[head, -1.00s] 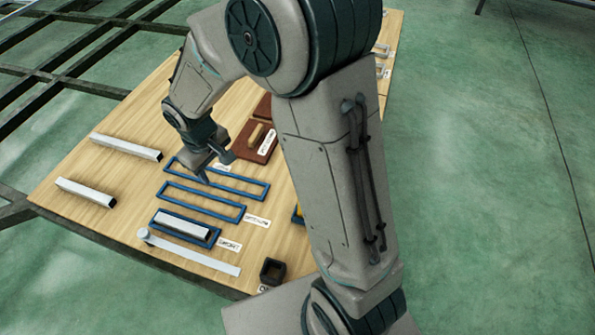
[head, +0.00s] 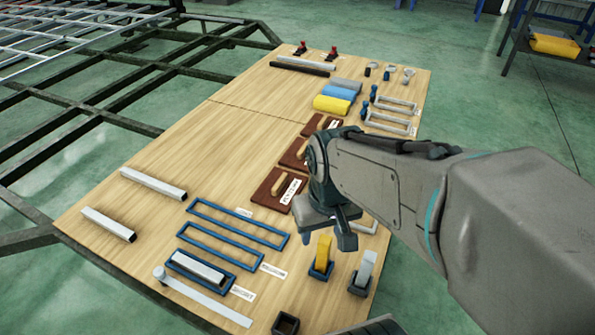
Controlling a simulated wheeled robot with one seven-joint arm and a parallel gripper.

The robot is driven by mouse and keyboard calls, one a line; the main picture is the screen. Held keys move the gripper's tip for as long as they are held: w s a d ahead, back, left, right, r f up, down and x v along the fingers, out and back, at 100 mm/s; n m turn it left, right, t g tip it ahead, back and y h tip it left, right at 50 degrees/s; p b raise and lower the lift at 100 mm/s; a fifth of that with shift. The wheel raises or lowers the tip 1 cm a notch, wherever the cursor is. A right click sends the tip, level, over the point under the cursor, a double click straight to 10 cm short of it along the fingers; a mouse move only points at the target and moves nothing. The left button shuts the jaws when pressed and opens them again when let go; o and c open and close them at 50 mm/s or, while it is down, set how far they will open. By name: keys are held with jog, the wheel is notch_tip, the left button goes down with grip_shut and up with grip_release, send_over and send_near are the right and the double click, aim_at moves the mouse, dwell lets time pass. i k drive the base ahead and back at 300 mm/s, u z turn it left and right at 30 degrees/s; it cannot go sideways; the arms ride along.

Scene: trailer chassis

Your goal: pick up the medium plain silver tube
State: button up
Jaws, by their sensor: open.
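Two plain silver tubes lie loose on the left of the wooden table: a longer-looking upper tube (head: 153,184) and a shorter-looking lower tube (head: 108,224). The lower one looks like the medium tube, though the sizes are hard to judge. A third silver tube (head: 198,268) lies in the smallest blue frame (head: 236,283). My gripper (head: 328,232) is open and empty above the right part of the table, pointing down, well to the right of both loose tubes. Part of it is hidden behind its own body.
Two empty blue frames, long (head: 240,223) and medium (head: 220,250), lie right of the loose tubes. Brown floats (head: 270,190) and yellow and grey upright pieces (head: 323,252) are near my gripper. A ruler-like silver square (head: 205,298) lies in front. The table's (head: 170,135) left middle is clear.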

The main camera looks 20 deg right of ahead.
aim_at(129, 236)
jog(key=u, duration=1.25)
jog(key=k, duration=0.45)
jog(key=u, duration=0.85)
jog(key=i, duration=1.3)
jog(key=z, duration=0.6)
jog(key=i, duration=1.05)
jog(key=z, duration=0.95)
